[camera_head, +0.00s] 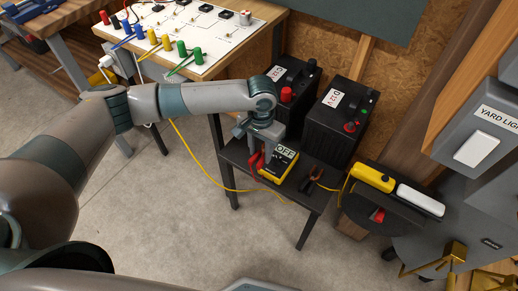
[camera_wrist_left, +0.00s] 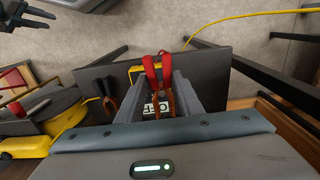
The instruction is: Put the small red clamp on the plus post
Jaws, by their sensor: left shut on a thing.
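My left gripper (camera_head: 262,157) is shut on the small red clamp (camera_head: 254,161), just above the small dark table. In the left wrist view the red clamp (camera_wrist_left: 151,72) sits between the two fingers, its red handles pointing away from the wrist. Two black batteries stand behind: the left one (camera_head: 276,118) has a red post (camera_head: 287,94) and a dark post; the right one (camera_head: 332,146) has a red post (camera_head: 349,127) and a green-marked spot. The posts' plus signs are too small to read. My right gripper (camera_wrist_left: 32,18) shows at the wrist view's top left, fingers apart and empty.
A yellow cable (camera_head: 196,165) trails over the floor.

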